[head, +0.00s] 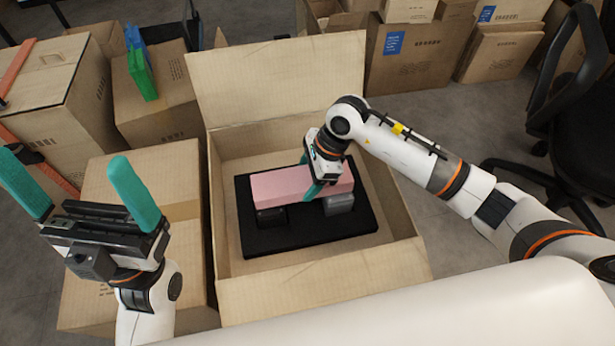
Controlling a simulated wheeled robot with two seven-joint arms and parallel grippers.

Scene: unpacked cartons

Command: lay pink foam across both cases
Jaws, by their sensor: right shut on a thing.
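The pink foam (278,186) is a long block inside the open carton (221,228). It lies level over two cases on a black tray (297,236). The dark case (270,217) shows under its left end and the grey case (339,204) under its right part. I cannot tell whether the foam touches both. My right gripper (318,188) reaches down into the carton and is shut on the foam right of its middle, hiding part of it. My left gripper (80,190) is open and empty, raised at the left with its teal fingers wide apart.
The carton's flaps stand open around it, the back one (285,82) upright. Closed cartons (178,188) stand on the left, with green and blue items (141,72) on one. More cartons (407,55) fill the back. A black chair (572,110) stands at the right.

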